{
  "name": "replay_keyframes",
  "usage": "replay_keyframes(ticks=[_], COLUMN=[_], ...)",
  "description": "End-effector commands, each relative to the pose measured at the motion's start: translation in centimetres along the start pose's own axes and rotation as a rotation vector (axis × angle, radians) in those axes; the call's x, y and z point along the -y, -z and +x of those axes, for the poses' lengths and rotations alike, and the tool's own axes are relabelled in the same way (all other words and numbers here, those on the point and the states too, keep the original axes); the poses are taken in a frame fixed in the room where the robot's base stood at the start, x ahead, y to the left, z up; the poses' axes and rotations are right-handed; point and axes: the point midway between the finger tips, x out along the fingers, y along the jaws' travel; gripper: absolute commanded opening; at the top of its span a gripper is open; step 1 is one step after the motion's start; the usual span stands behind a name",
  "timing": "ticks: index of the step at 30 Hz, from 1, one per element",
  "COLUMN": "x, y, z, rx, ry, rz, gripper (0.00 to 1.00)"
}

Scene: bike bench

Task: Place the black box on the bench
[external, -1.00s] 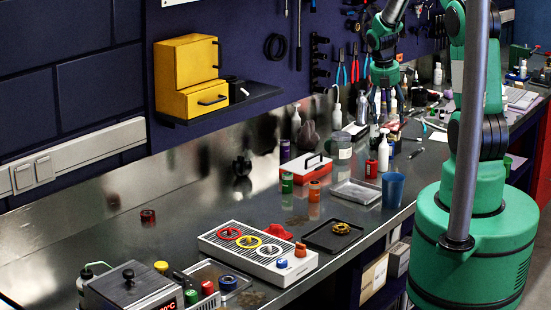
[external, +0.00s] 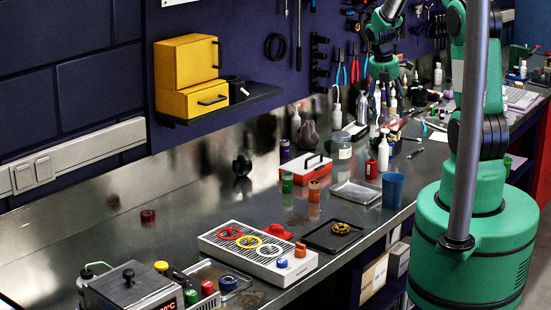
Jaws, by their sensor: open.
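A small dark, boxy object (external: 236,90) sits on the wall shelf, right of the yellow cabinet. It may be the black box, but it is too small to be sure. The steel bench (external: 185,240) runs along the wall from front left to back right. My gripper (external: 382,116) points down over the back part of the bench, among bottles and tools, well to the right of the shelf. It is open, and I see nothing held in it. Its fingertips are small and partly lost against the clutter.
The yellow cabinet (external: 187,75) stands on the dark shelf (external: 262,93). A red toolbox (external: 305,168), a blue cup (external: 393,190), a black tray (external: 333,236) and a white slotted holder with rings (external: 235,257) stand on the bench. The bench left of the holder is mostly clear.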

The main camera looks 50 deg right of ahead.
Motion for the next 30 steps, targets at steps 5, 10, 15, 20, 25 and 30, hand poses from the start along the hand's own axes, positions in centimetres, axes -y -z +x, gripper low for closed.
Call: replay_keyframes(ticks=[5, 10, 15, 20, 25, 30], x=[-0.2, -0.7, -0.9, -0.4, 1.2, 3.6], y=[0.5, 2.2, 5.7, 9.8, 14.4, 18.9], z=[-1.0, -4.4, -10.2, -16.3, -22.0, -27.0], rx=[0.002, 0.006, 0.002, -0.018, -0.056, -0.111], ry=[-0.007, -0.033, -0.08, -0.133, -0.182, -0.226], rz=[0.021, 0.097, 0.241, 0.409, 0.588, 0.763], gripper=[0.7, 0.7, 0.7, 0.7, 0.7, 0.7])
